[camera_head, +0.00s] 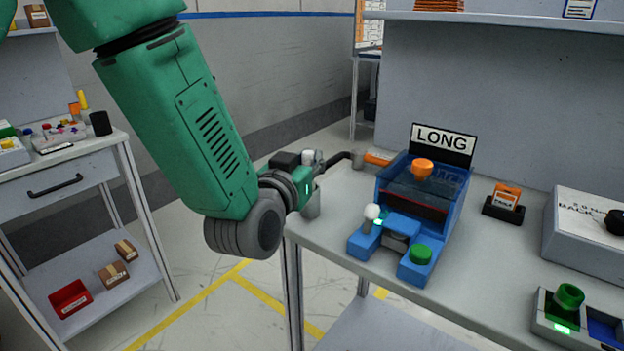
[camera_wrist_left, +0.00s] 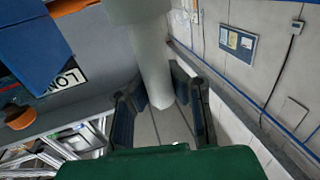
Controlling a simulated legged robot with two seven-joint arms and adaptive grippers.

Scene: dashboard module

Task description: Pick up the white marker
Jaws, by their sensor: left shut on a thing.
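My left gripper (camera_wrist_left: 162,98) is shut on the white marker (camera_wrist_left: 154,62), a plain pale cylinder that shows between its two dark fingers in the left wrist view. In the head view the left gripper (camera_head: 312,178) is at the left edge of the right-hand workbench. Its wrist hides most of the fingers there, and a pale grey cylinder end (camera_head: 312,203) shows just below it. I cannot tell from the head view whether the marker touches the bench. My right gripper is in neither view.
The workbench (camera_head: 345,205) carries a blue device (camera_head: 440,205) with an orange knob, a green button and a LONG sign (camera_head: 444,139). A second bench (camera_head: 65,164) stands left, with open floor between.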

